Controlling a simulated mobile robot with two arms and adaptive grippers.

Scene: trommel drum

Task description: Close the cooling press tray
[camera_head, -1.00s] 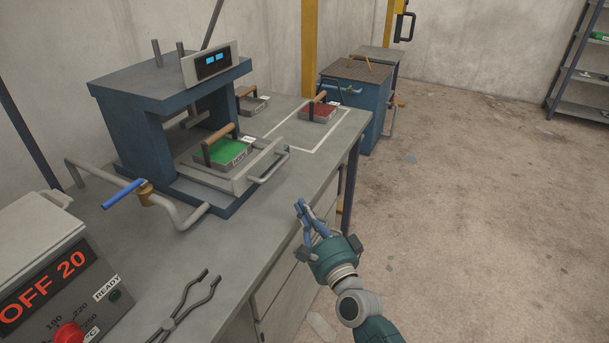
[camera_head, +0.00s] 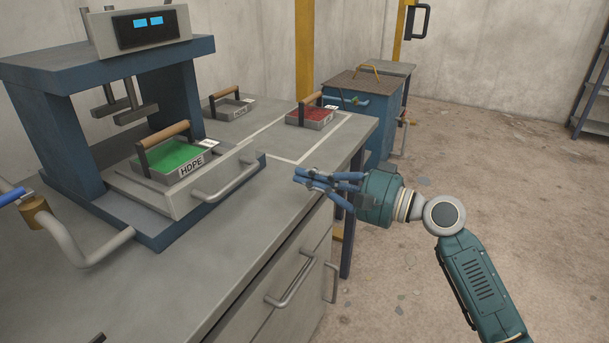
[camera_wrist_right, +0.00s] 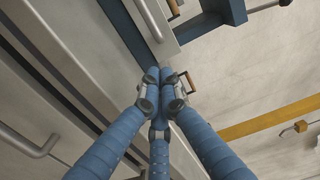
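The press tray (camera_head: 184,207) is slid out of the blue cooling press (camera_head: 198,95). Its metal bar handle (camera_head: 226,188) faces the front right. A grey mould with green content (camera_head: 178,157), an HDPE label and a wooden handle sits on the tray. My right gripper (camera_head: 301,178) is in the air to the right of the tray handle, apart from it, fingers pointing left. In the right wrist view its blue fingertips (camera_wrist_right: 165,76) come together with nothing between them. My left gripper is not in view.
A red-filled mould (camera_head: 310,117) and a grey mould (camera_head: 230,107) stand farther back on the bench. A bent pipe with a blue handle (camera_head: 75,240) is left of the tray. Drawer handles (camera_head: 292,284) stick out below the bench edge. Open floor lies right.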

